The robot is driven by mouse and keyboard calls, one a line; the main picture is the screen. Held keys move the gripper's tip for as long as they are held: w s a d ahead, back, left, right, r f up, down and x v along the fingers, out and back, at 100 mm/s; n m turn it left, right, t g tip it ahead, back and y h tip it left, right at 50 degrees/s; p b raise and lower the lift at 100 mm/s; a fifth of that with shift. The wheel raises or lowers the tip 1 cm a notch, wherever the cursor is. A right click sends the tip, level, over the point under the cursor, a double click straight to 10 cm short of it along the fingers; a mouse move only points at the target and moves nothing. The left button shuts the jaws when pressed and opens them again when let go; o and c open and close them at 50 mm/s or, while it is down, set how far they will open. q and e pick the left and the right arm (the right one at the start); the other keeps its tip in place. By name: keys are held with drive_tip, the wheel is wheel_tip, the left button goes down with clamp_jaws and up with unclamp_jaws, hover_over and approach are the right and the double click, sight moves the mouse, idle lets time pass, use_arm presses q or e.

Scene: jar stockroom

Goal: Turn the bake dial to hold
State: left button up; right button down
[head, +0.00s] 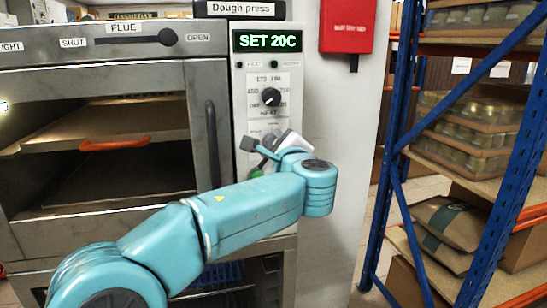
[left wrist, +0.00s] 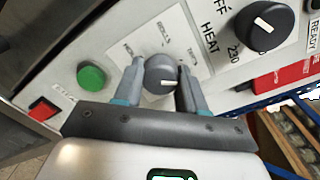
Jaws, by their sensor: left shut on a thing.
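The bake dial (left wrist: 158,70) is a small grey knob with a white pointer mark, on a white label plate whose words are too blurred to read. My left gripper (left wrist: 161,82) has one finger on each side of this knob and is shut on it. In the head view my left gripper (head: 263,146) is at the oven's control panel (head: 239,112), below the heat dial (head: 271,97), and it hides the bake dial. My right gripper is not in view.
A green button (left wrist: 91,76) and a red switch (left wrist: 43,108) sit beside the dial. A display (head: 268,40) reads SET 20C. The oven's open chamber (head: 110,150) is left, with a handle (head: 212,145) near the panel. A blue-framed shelf (head: 395,130) stands right.

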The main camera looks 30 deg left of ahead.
use_arm(q)
drive_tip(key=n+b, duration=0.1)
drive_tip(key=n, duration=0.1)
drive_tip(key=n+b, duration=0.1)
drive_tip(key=shift+f+n+b, duration=0.2)
drive_tip(key=shift+n+b, duration=0.2)
drive_tip(key=n+b, duration=0.3)
drive_tip(key=n, duration=0.1)
drive_tip(key=shift+r+t, duration=0.1)
drive_tip(key=shift+t, duration=0.2)
drive_tip(key=n+b, duration=0.3)
drive_tip(key=n, duration=0.1)
drive_tip(key=shift+n, duration=0.3)
drive_tip(key=n+b, duration=0.2)
drive_tip(key=n, duration=0.1)
drive_tip(key=shift+r+n, duration=0.1)
drive_tip(key=shift+n, duration=0.2)
drive_tip(key=n+b, duration=0.1)
drive_tip(key=n, duration=0.1)
drive_tip(key=shift+n, duration=0.3)
drive_tip(key=n+b, duration=0.2)
drive_tip(key=n, duration=0.2)
drive_tip(key=shift+s+r+t, duration=0.1)
drive_tip(key=shift+t, duration=0.2)
drive_tip(key=n+b, duration=0.1)
drive_tip(key=n, duration=0.3)
drive_tip(key=shift+a+r+n+b, duration=0.1)
drive_tip(key=shift+n+b, duration=0.4)
drive_tip(key=shift+n, duration=1.6)
